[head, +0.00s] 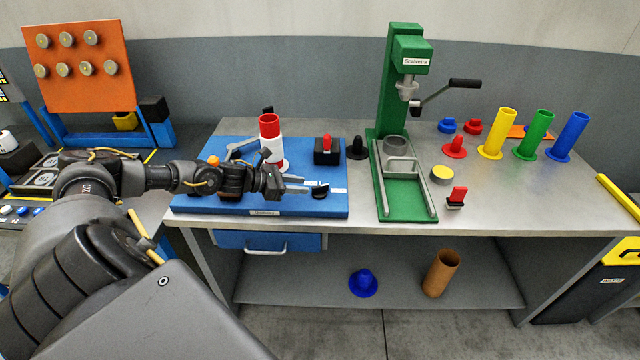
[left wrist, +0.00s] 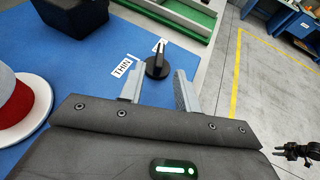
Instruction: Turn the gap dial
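The gap dial is a black pointer knob (head: 320,192) near the right front of the blue base plate (head: 215,187). In the left wrist view the dial (left wrist: 157,67) stands beside a white label reading THIN (left wrist: 122,66); a second label behind it is partly hidden. My left gripper (head: 304,184) is open and level, low over the plate, its fingers pointing at the dial. In the left wrist view its two grey fingers (left wrist: 158,80) lie either side of the dial, with nothing held. A dark gripper-like part, probably my right gripper (left wrist: 298,152), shows at the right edge, too small to read.
A red and white bobbin (head: 270,145) stands behind my left gripper. A black block with a red knob (head: 327,152) is behind the dial. The green press (head: 400,190) stands to the right. Yellow, green and blue tubes (head: 541,130) stand further right.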

